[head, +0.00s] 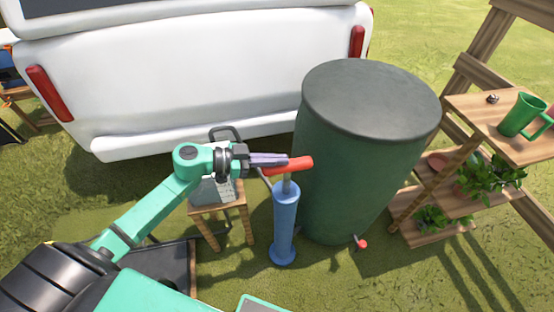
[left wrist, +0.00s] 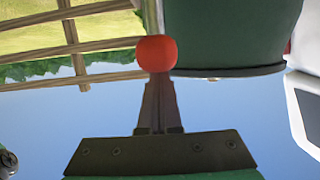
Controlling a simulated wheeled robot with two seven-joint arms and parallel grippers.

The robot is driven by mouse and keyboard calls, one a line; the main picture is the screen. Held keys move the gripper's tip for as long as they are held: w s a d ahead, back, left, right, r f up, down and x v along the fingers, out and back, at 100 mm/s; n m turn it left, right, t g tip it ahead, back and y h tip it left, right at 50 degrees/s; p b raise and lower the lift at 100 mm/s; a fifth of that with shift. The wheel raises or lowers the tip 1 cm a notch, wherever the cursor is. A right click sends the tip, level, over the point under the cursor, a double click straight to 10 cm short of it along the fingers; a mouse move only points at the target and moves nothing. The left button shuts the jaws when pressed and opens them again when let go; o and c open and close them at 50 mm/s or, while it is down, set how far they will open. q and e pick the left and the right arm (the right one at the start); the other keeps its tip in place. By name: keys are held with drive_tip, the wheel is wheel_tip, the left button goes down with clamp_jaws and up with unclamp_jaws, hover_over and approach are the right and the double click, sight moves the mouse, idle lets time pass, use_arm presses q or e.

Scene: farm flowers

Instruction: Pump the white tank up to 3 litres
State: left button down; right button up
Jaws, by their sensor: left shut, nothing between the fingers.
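A blue upright pump (head: 284,225) stands on the grass with a red crossbar handle (head: 302,165) on a short grey rod. My left gripper (head: 286,160) is shut and empty, its fingertips at the left part of the handle; whether they touch cannot be told. In the left wrist view the handle's round red end (left wrist: 156,53) shows at the tips of the closed fingers (left wrist: 158,85). A pale tank (head: 212,190), likely the white one, sits on a small wooden stool (head: 235,205), partly hidden by my left arm; its level cannot be read. My right gripper is out of view.
A large dark green barrel (head: 345,165) with a red tap (head: 362,243) stands close to the pump's right. A white vehicle (head: 190,70) is behind. Wooden shelves (head: 500,130) with plants and a green watering jug (head: 522,115) are at right. Grass in front is open.

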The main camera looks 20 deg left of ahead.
use_arm(q)
wheel_tip(320, 180, down, 10)
drive_tip(key=b, duration=0.4)
drive_tip(key=shift+r, duration=0.1)
drive_tip(key=shift+s, duration=0.1)
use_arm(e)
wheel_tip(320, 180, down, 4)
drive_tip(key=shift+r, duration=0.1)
